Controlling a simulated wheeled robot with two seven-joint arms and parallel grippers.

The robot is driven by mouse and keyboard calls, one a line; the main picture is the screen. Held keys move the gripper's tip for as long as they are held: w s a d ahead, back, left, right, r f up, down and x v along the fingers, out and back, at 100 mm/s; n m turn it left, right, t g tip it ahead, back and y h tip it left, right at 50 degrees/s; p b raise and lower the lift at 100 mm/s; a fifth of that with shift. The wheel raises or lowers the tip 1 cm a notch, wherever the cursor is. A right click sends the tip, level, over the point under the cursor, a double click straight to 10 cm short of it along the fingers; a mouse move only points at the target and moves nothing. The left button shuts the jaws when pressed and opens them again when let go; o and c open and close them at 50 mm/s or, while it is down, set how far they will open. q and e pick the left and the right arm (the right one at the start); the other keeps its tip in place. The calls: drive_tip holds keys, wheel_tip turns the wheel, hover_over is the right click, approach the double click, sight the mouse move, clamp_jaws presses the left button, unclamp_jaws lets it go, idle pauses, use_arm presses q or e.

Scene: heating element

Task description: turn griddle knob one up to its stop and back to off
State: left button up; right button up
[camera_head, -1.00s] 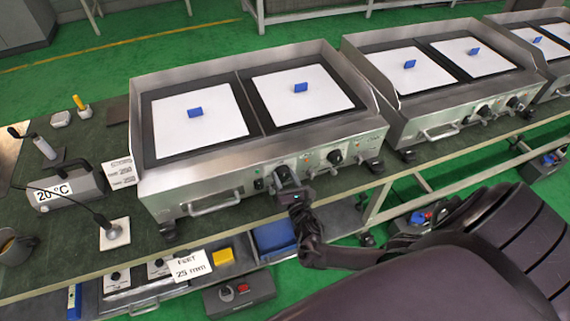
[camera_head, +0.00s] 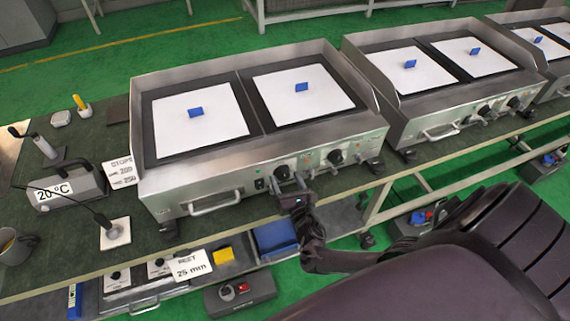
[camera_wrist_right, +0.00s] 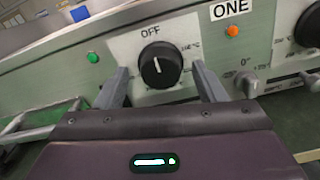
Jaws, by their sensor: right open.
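Knob one (camera_wrist_right: 160,65) is a round black knob on the griddle's front panel. Its white line points up towards the OFF mark in the right wrist view. It also shows small in the head view (camera_head: 281,173). My right gripper (camera_wrist_right: 158,85) is open, with one finger on each side of the knob and gaps between fingers and knob. In the head view my right gripper (camera_head: 288,184) is in front of the panel at this knob. The griddle (camera_head: 260,140) carries two white plates with blue blocks. My left gripper is not in view.
A second black knob (camera_head: 335,157) is to the right on the same panel, and an orange lamp (camera_wrist_right: 233,30) lies between them. A green lamp (camera_wrist_right: 93,57) and a bar handle (camera_head: 215,203) are to the left. A second griddle (camera_head: 440,85) stands further right.

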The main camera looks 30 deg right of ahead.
drive_tip(key=v, duration=0.6)
drive_tip(key=shift+s, duration=0.25)
drive_tip(key=s+f+m+g, duration=0.4)
drive_tip(key=s+f+m, duration=0.25)
drive_tip(key=f, duration=0.35)
drive_tip(key=s+f+m+g, duration=0.4)
drive_tip(key=s+f+m, duration=0.2)
drive_tip(key=f+m, duration=0.3)
drive_tip(key=s+a+f+m+g+y, duration=0.1)
drive_tip(key=s+a+f+m+g, duration=0.1)
drive_tip(key=s+f+m, duration=0.2)
drive_tip(key=s+a+f+m+g+y, duration=0.2)
drive_tip(key=s+a+f+m+g, duration=0.1)
drive_tip(key=s, duration=0.8)
drive_tip(key=s+a+f+m+g+y, duration=0.1)
drive_tip(key=s+a+f+m+g, duration=0.2)
drive_tip(key=s+f+m, duration=0.2)
drive_tip(key=s+m, duration=0.1)
drive_tip(key=s, duration=0.2)
drive_tip(key=shift+a, duration=0.1)
